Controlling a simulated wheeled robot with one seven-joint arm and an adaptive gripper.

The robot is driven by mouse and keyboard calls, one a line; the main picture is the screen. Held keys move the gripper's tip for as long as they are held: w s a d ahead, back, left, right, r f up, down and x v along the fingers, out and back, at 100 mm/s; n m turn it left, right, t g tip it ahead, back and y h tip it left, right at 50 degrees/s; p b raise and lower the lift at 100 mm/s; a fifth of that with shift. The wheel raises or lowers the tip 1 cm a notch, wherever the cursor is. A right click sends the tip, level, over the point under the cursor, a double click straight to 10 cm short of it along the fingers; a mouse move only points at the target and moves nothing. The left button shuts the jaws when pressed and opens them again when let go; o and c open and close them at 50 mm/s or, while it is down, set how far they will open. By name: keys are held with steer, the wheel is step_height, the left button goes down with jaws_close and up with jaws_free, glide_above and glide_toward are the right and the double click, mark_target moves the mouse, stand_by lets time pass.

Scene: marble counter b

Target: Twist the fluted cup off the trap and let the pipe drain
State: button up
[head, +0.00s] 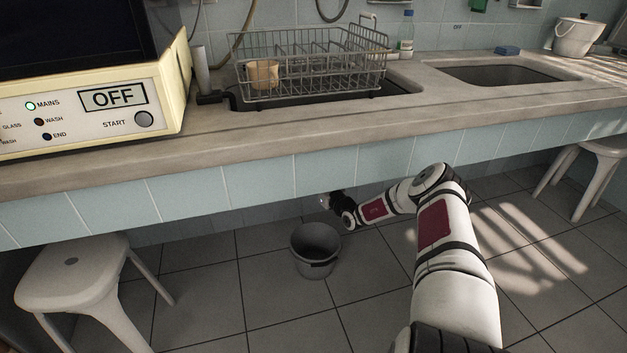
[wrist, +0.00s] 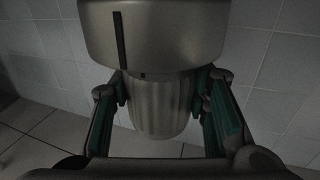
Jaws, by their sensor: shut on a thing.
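In the wrist view the fluted cup (wrist: 158,108) is a grey ribbed cylinder below the wider metal trap body (wrist: 150,30), with its top right against the body. My gripper (wrist: 162,112) has its green-padded fingers on both sides of the cup, shut on it. A dark vertical slot and a small dark mark show on the trap and near the cup's top. In the head view my gripper (head: 328,202) reaches under the counter's tiled front edge; the cup and trap are mostly hidden there. A grey bucket (head: 315,250) stands on the floor below my gripper.
The counter (head: 300,135) overhangs my arm. A dish rack (head: 310,65) with a tan cup stands over the sink. White stools (head: 75,275) stand at left and right. The tiled floor around the bucket is clear. A white machine marked OFF (head: 90,105) sits at the left.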

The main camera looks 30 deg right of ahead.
steer(key=shift+a+r+m+h+p, duration=0.15)
steer(key=shift+m+h+p, duration=0.85)
steer(key=shift+h+p, duration=1)
steer(key=shift+m+g+h+p, duration=0.4)
steer(key=shift+m+h+p, duration=0.55)
steer(key=shift+p, duration=0.9)
steer(key=shift+m+g+h+p, duration=0.4)
steer(key=shift+m+h+p, duration=0.3)
steer(key=shift+h, duration=0.35)
steer(key=shift+h, duration=0.3)
steer(key=shift+m+g+h, duration=0.4)
steer(key=shift+m, duration=0.05)
steer(key=shift+a+m+g+h+p, duration=0.1)
steer(key=shift+m+g+h+p, duration=0.2)
steer(key=shift+m+h, duration=0.15)
steer(key=shift+f, duration=0.25)
